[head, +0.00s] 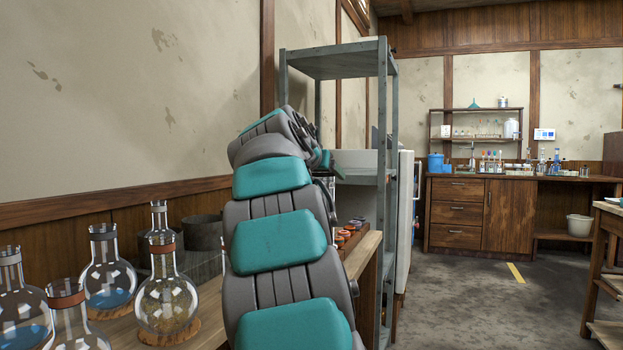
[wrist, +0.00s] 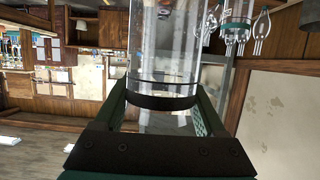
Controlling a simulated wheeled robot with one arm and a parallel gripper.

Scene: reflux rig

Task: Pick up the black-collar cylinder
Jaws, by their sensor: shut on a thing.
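A clear glass cylinder (wrist: 165,60) with a black band (wrist: 162,102) around it stands out in the middle of the wrist view. My gripper (wrist: 163,112) is shut on it, with a green finger on each side near the black band. The top edge of the wrist view cuts the cylinder off, so one end is out of sight.
Several round-bottom flasks stand on the wooden bench at the left, among them one with a brown collar (head: 167,290) and one with blue liquid (head: 108,280). A grey metal shelf rack (head: 340,62) rises beyond my arm. A wooden lab counter (head: 470,215) is far back. Open floor (head: 460,310) lies to the right.

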